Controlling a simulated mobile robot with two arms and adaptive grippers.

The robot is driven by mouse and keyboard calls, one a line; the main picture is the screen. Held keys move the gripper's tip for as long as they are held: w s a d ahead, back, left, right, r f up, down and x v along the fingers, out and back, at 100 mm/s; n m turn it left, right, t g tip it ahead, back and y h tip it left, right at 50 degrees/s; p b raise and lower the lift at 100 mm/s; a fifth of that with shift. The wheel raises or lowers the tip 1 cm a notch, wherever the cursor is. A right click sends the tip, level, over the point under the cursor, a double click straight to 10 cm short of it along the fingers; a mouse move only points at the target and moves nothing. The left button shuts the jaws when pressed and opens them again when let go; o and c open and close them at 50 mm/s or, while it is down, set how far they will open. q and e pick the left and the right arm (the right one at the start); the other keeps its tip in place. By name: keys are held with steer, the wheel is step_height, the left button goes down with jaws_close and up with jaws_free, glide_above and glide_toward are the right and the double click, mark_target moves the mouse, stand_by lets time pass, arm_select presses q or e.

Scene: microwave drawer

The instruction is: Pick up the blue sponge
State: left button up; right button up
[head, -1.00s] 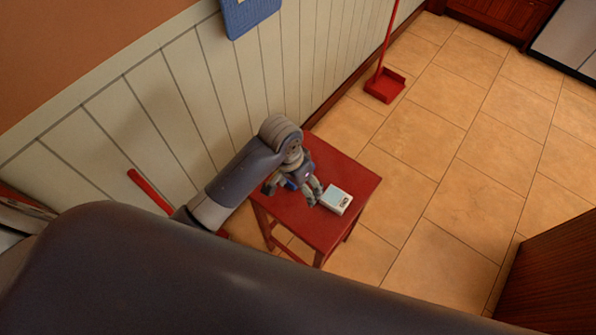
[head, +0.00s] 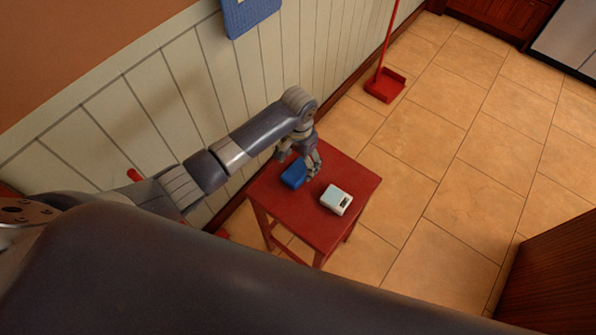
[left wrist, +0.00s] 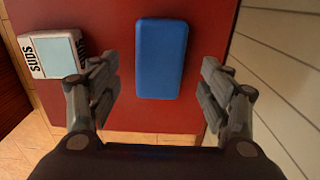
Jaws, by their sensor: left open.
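The blue sponge (head: 294,174) lies flat on the red stool (head: 321,242). In the left wrist view the sponge (left wrist: 161,58) is a plain blue block with rounded corners at the upper middle. My left gripper (head: 299,165) is over the stool beside the sponge. In the left wrist view its two fingers (left wrist: 160,88) are open and spread, one to each side of the sponge's lower end, with red seat showing on both sides. Nothing is between them in a grip. My right gripper is in neither view.
A white soap box (head: 336,199) sits on the stool near the sponge; it shows marked "SUDS" in the left wrist view (left wrist: 55,53). The panelled wall (head: 218,85) is close behind the stool. A red dustpan (head: 385,86) stands on the tiled floor, which is mostly clear.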

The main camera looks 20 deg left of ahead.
mark_target(298, 169)
arm_select(q)
step_height(298, 169, down, 4)
steer(key=shift+s+f, duration=0.1)
steer(key=shift+s, duration=0.05)
steer(key=c, duration=0.9)
steer(key=shift+r, duration=0.45)
steer(key=r, duration=0.1)
steer(key=s+r, duration=0.1)
steer(key=shift+d+r, duration=0.15)
steer(key=shift+r, duration=0.2)
steer(key=s+d, duration=0.1)
steer(key=s, duration=0.3)
steer(key=s+d+r, duration=0.1)
steer(key=s+d, duration=0.1)
steer(key=s, duration=0.3)
steer(key=s+d, duration=0.2)
steer(key=s, duration=0.3)
steer(key=shift+d+r, duration=0.15)
steer(key=shift+r, duration=0.1)
